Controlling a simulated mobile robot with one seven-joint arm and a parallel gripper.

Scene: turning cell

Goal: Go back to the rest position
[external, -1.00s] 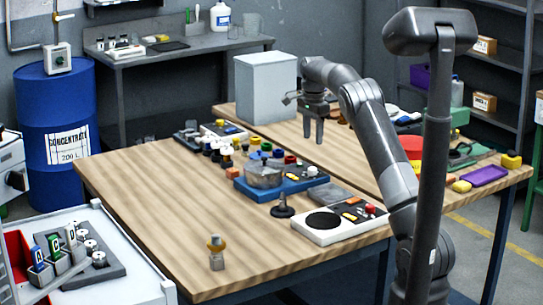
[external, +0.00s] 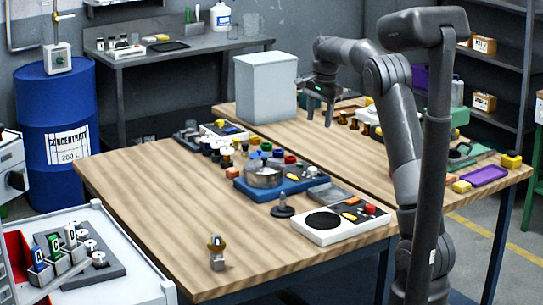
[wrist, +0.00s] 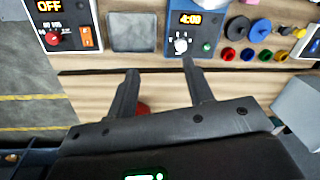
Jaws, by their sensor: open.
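My gripper (external: 319,112) is raised above the far part of the wooden workbench (external: 150,195), to the right of a light grey box (external: 266,90). Its two fingers are apart, with nothing held between them. In the wrist view my gripper (wrist: 160,68) shows spread fingers over the bench, pointing towards the devices. A red thing (wrist: 143,108) shows partly between and behind the fingers.
A blue device (external: 280,187) bearing a metal pot (external: 264,174) and a white device with a black disc (external: 323,221) stand mid-bench. Several coloured knobs and small parts lie around them. The bench's left front is mostly clear. A blue drum (external: 58,115) stands left.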

